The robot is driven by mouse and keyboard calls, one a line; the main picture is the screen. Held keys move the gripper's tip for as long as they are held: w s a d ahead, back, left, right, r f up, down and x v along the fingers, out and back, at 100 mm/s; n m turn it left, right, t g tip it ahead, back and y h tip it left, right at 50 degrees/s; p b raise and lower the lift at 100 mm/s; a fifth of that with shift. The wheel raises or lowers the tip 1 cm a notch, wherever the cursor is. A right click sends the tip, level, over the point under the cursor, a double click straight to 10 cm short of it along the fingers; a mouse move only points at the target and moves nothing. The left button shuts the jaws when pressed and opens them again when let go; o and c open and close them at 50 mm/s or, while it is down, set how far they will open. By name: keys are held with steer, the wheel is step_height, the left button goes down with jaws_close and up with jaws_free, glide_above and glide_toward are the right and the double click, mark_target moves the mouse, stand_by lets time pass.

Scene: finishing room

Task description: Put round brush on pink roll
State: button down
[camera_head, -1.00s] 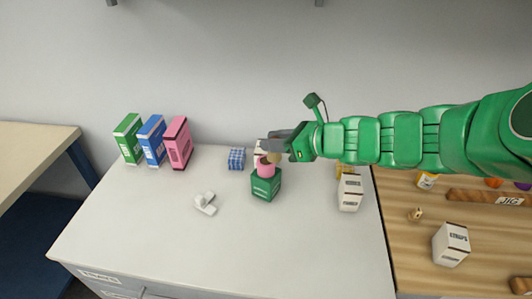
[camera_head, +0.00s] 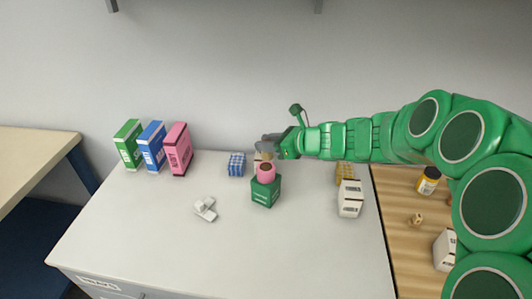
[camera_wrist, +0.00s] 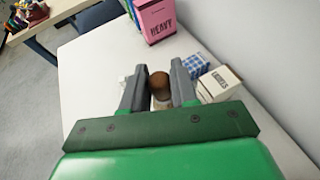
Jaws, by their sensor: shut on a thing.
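The round brush (camera_wrist: 159,82) has a brown rounded top and shows between my gripper's two fingers in the wrist view. My gripper (camera_wrist: 158,78) is shut on it. In the head view, my gripper (camera_head: 270,140) reaches in from the right, and a tan bit of the brush (camera_head: 267,154) shows under the fingers. The pink roll (camera_head: 266,172) stands on a green box (camera_head: 266,191). The brush appears just above or behind the roll; I cannot tell whether they touch. The roll is hidden in the wrist view.
Green, blue and pink (camera_head: 178,150) boxes stand at the back left. A blue checked block (camera_head: 236,164) and a partly hidden white box are near the roll. White pieces (camera_head: 205,208) lie in front. A white box (camera_head: 350,198) stands right. The table's front is clear.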

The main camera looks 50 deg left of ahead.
steer(key=shift+w+a+f, duration=0.25)
steer(key=shift+a+f, duration=0.2)
steer(key=shift+f, duration=0.2)
steer(key=shift+w+a+f, duration=0.2)
steer(key=shift+a+f, duration=0.25)
steer(key=shift+f, duration=1.65)
steer(key=shift+f, duration=0.1)
steer(key=c, duration=0.9)
jaws_free()
steer(key=shift+o, duration=0.2)
steer(key=shift+w+d+r, duration=0.1)
steer(key=shift+d+r, duration=0.1)
steer(key=v, duration=1.1)
steer(key=shift+d, duration=0.2)
